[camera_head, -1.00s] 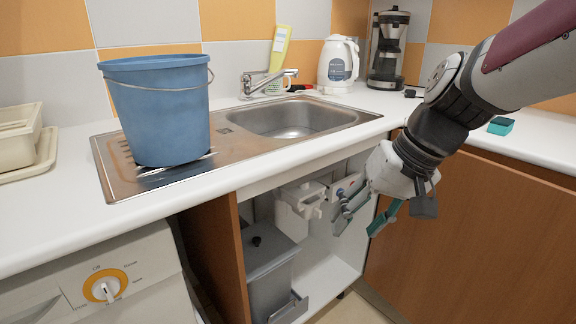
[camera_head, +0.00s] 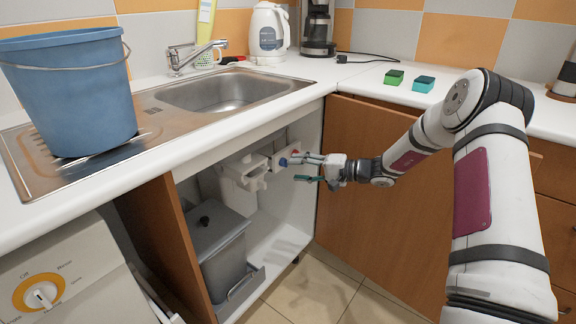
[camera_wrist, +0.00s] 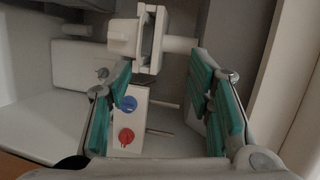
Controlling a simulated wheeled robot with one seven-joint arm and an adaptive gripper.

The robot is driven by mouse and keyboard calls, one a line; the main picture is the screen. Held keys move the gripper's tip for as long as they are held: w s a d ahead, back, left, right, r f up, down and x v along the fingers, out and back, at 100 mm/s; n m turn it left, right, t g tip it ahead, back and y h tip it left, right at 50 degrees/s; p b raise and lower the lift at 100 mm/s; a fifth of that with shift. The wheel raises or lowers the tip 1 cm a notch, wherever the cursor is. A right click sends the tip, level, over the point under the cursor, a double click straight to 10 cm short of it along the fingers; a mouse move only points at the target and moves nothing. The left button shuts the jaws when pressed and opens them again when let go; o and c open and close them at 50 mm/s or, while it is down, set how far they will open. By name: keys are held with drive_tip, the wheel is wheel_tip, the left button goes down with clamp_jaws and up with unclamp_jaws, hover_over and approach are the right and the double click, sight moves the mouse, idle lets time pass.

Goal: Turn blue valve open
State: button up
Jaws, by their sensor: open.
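The blue valve (camera_head: 283,162) is a small round knob on a white box inside the open cabinet under the sink. It also shows in the wrist view (camera_wrist: 127,103), where the red valve (camera_wrist: 126,135) sits beside it on the same white box (camera_wrist: 122,119). My gripper (camera_head: 306,168) reaches in from the right at the cabinet opening. In the wrist view my gripper (camera_wrist: 160,85) is open, with teal pads on both sides. The blue valve lies in the gap, nearer the left finger. No contact is visible, and I cannot tell the depth left.
A white siphon (camera_head: 242,177) hangs left of my gripper, and its pipe crosses the top of the wrist view. A grey bin (camera_head: 221,250) stands on the cabinet floor. The open wooden door (camera_head: 360,205) is on the right below my arm. A blue bucket (camera_head: 75,100) stands on the drainer.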

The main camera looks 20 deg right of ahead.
sight(284, 163)
drive_tip(key=w+d+f+m+t+h, duration=0.2)
drive_tip(key=w+d+f+m+t, duration=0.25)
drive_tip(key=d+f, duration=0.3)
drive_tip(key=b+x, duration=0.4)
drive_tip(key=x, duration=0.8)
drive_tip(key=shift+w+r, duration=0.2)
drive_tip(key=shift+w, duration=0.05)
drive_tip(key=shift+t, duration=0.25)
clamp_jaws()
